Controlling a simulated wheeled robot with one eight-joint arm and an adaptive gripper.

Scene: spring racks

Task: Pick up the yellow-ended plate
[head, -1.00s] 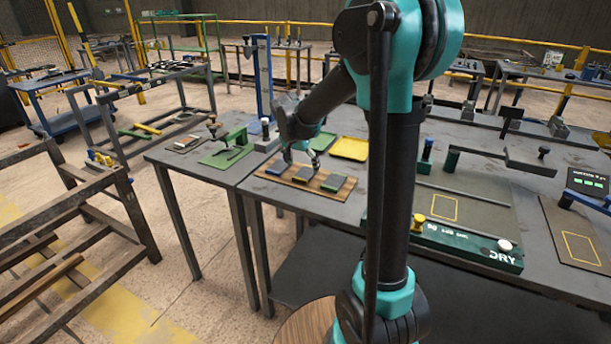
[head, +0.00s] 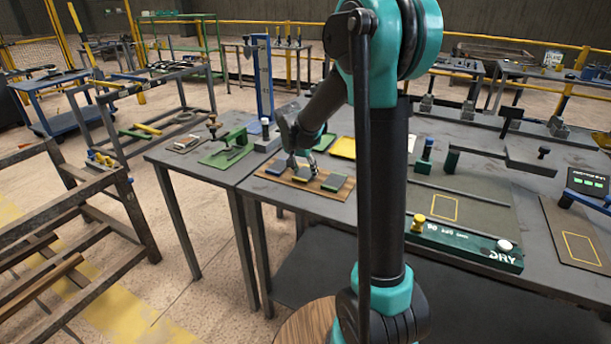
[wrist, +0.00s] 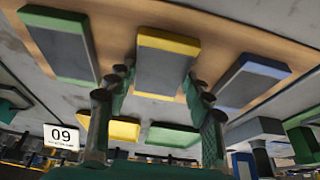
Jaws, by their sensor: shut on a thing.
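The yellow-ended plate (wrist: 167,62) is a grey bar with yellow ends, in the middle of the wrist view. It lies between a green-ended plate (wrist: 58,45) and a blue-ended plate (wrist: 250,80) over a wooden board (wrist: 220,45). My gripper (wrist: 158,80) has its fingers on both sides of the yellow-ended plate and is shut on it. In the head view my gripper (head: 303,166) is low over the wooden board (head: 318,188), hiding part of the middle plate. I cannot tell whether the plate is clear of the board.
A yellow tray (head: 343,147) lies behind the board. A green fixture (head: 228,150) stands to the left on the adjoining table. A green DRY unit (head: 465,243) is at the right. The blue-ended plate (head: 277,168) and green-ended plate (head: 334,182) are close on either side.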

